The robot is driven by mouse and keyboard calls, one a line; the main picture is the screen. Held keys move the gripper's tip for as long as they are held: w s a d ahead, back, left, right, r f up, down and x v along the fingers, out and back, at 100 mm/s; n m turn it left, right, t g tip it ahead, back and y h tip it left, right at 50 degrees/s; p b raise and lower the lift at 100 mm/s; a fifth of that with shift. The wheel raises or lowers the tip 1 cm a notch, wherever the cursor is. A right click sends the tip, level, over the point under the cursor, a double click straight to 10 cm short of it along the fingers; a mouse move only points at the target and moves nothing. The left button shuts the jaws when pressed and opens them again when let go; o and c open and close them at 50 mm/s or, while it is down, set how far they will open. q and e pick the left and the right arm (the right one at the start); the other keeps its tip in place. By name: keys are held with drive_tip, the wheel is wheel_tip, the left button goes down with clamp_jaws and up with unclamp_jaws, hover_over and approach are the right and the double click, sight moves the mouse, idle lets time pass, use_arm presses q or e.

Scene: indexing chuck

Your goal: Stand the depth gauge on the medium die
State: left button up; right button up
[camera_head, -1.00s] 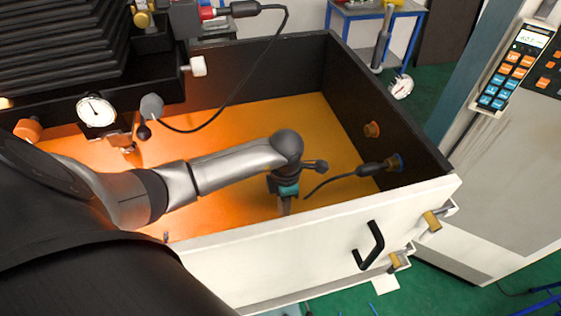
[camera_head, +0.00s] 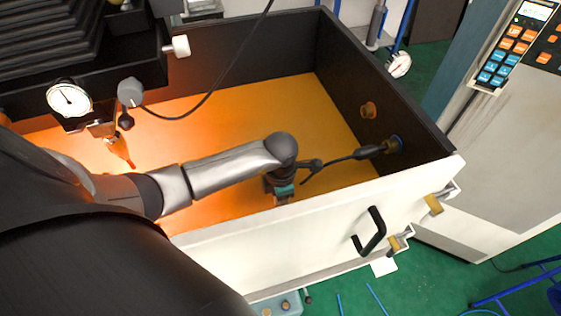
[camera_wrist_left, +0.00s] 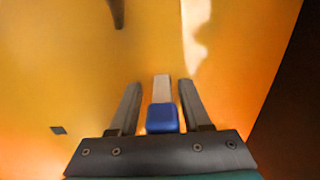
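My left gripper (camera_head: 281,190) reaches down inside the open box, near its front wall. In the left wrist view, its two fingers (camera_wrist_left: 161,88) are apart. A blue block with a pale, narrow bar (camera_wrist_left: 162,118) shows between them, with small gaps on both sides; this may be the depth gauge, but I cannot be sure. In the head view, the front wall and the gripper hide it. I cannot make out the medium die in either view. My right gripper is not in view.
The orange floor (camera_head: 235,125) is mostly clear. The white front wall (camera_head: 300,235) and dark right wall (camera_head: 355,75) border it. A dial gauge (camera_head: 69,99) and grey knob (camera_head: 131,92) are at left. A black cabled plug (camera_head: 370,152) sticks out from the right wall.

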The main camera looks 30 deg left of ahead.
use_arm(q)
drive_tip(key=shift+o, duration=0.2)
drive_tip(key=shift+r, duration=0.15)
wheel_tip(320, 180, up, 12)
idle(0.5)
